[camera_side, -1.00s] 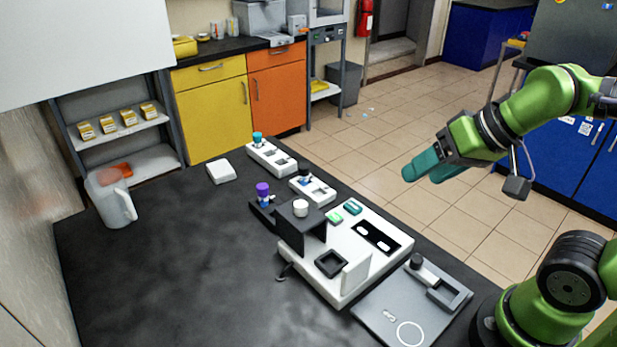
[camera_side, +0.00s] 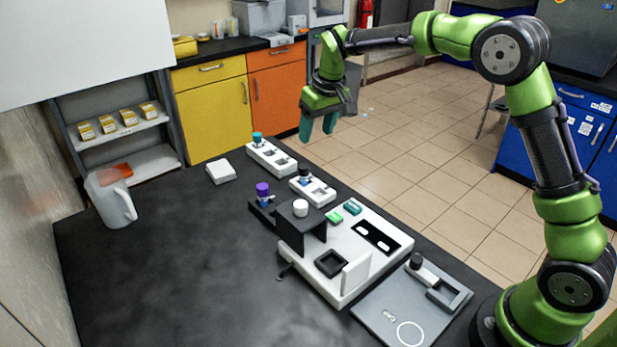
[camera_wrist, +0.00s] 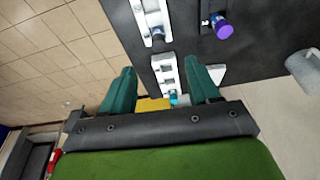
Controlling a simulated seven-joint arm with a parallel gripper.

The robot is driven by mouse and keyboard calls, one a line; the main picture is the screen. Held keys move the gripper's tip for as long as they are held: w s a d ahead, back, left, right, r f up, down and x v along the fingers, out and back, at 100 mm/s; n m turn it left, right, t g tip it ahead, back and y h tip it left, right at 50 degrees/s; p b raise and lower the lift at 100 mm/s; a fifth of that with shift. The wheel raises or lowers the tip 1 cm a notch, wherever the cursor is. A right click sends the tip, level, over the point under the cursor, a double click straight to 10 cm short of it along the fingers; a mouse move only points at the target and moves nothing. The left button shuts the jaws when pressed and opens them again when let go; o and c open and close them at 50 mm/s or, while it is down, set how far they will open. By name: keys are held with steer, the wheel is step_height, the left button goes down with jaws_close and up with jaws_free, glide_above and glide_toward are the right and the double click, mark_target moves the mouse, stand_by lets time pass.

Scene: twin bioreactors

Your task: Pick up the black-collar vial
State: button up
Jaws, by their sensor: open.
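A small vial with a black cap (camera_side: 304,169) and some blue below it stands in a short white rack (camera_side: 319,193); it appears at the wrist view's top (camera_wrist: 158,36). Another black-topped piece (camera_side: 416,261) stands on a grey plate at the front right. Which one is the black-collar vial I cannot tell for certain. My gripper (camera_side: 318,127) hangs in the air beyond the racks, with its teal fingers pointing down. In the wrist view the fingers (camera_wrist: 157,68) are apart with nothing held between them.
A teal-capped vial (camera_side: 257,138) stands in the longer white rack (camera_side: 272,160). A purple-capped vial (camera_side: 263,189) stands in a black holder. A white device (camera_side: 345,280) with a black block is in the middle. The dark table (camera_side: 170,270) is clear at left.

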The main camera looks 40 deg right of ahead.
steer(key=r, duration=0.1)
glide_toward(304, 166)
steer(key=x, duration=0.3)
steer(key=s+x, duration=0.1)
steer(key=x, duration=0.1)
steer(key=shift+w+a+f, duration=0.1)
steer(key=shift+a+f, duration=0.1)
steer(key=shift+f, duration=0.2)
steer(key=x, duration=0.5)
steer(key=shift+w+d, duration=0.2)
steer(key=shift+w, duration=0.2)
